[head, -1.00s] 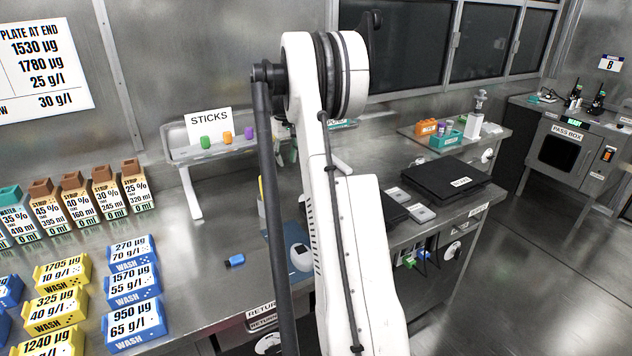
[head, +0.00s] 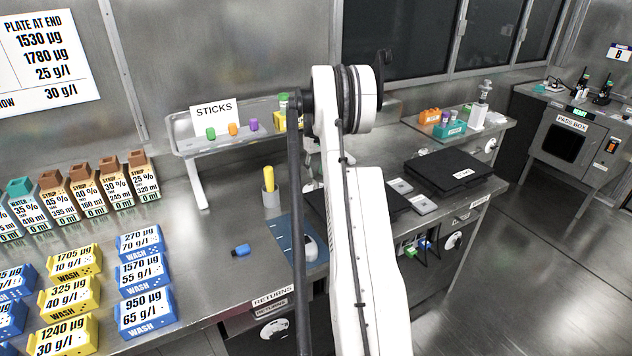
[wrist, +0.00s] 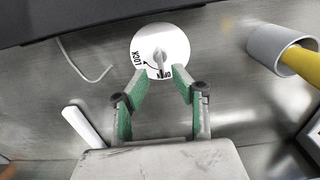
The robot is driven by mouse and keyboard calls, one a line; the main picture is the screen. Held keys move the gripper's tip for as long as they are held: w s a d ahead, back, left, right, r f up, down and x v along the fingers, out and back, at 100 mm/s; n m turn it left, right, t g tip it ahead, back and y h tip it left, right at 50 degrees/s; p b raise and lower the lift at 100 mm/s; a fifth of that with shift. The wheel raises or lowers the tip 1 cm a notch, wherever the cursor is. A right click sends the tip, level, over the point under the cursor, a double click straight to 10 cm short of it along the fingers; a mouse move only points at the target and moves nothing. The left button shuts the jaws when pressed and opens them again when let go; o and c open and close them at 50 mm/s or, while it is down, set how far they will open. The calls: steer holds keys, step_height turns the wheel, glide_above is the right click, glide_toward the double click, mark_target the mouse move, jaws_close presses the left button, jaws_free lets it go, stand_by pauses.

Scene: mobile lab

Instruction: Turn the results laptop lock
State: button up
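A round white lock dial (wrist: 160,50) with a small raised knob at its middle shows in the wrist view. It carries the word LOCK on its left and a second word at its lower edge, partly unreadable. My gripper (wrist: 161,80) has green-padded fingers spread apart, with the tips at the dial's near edge and nothing held between them. Whether the tips touch the dial, I cannot tell. A dark flat edge (wrist: 80,12), perhaps a laptop's, runs along the top left. In the head view my arm hides the gripper and the dial.
A grey cup (wrist: 270,48) with a yellow stick (wrist: 302,64) stands right of the gripper. A white cable (wrist: 84,70) lies left of the dial. In the head view, a closed black laptop (head: 452,168) and small grey blocks lie right of my arm; a blue piece (head: 241,250) lies left.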

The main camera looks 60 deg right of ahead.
mark_target(316, 181)
steer(key=shift+f, duration=2.5)
steer(key=shift+c, duration=0.6)
jaws_close()
